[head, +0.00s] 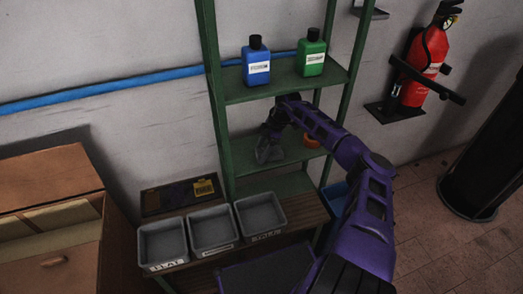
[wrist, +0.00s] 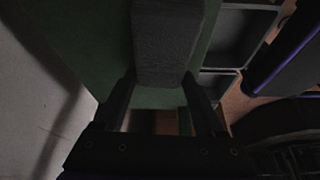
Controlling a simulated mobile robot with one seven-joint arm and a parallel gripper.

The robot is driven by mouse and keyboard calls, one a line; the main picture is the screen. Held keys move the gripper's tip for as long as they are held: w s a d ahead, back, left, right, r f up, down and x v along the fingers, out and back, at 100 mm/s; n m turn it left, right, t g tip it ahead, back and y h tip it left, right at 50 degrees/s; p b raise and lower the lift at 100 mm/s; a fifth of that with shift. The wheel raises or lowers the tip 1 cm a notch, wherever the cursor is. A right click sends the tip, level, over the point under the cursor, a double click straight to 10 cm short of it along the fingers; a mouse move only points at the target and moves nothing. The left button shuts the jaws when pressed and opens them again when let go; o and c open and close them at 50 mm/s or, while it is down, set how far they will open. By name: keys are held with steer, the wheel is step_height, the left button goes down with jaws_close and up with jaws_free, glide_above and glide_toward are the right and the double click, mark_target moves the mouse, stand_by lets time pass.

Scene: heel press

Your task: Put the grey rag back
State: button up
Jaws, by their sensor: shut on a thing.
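The grey rag (wrist: 165,42) shows in the wrist view as a folded, block-like grey piece between my two fingers. My gripper (wrist: 161,82) is shut on it, with the rag reaching out beyond the fingertips. In the head view my gripper (head: 268,148) is at the left part of the middle shelf of the green rack (head: 242,165). The green of the shelf shows behind the rag in the wrist view. Whether the rag touches the shelf cannot be told.
A blue bottle (head: 257,66) and a green bottle (head: 311,55) stand on the shelf above. An orange item (head: 311,141) sits right of my gripper. Grey trays (head: 213,230) stand below on a bench. A cardboard box (head: 50,220) is at left, a fire extinguisher (head: 424,70) at right.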

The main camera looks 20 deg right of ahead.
steer(key=o, duration=1.2)
steer(key=shift+c, duration=0.2)
steer(key=shift+f+b, duration=0.25)
steer(key=shift+b, duration=0.1)
steer(key=shift+f+b, duration=0.3)
steer(key=shift+b, duration=0.75)
steer(key=shift+p+v, duration=0.55)
steer(key=shift+v, duration=0.7)
steer(key=d, duration=0.7)
steer(key=s+d, duration=0.1)
steer(key=d, duration=0.3)
steer(key=shift+s+d+f, duration=0.1)
steer(key=shift+d+f, duration=0.15)
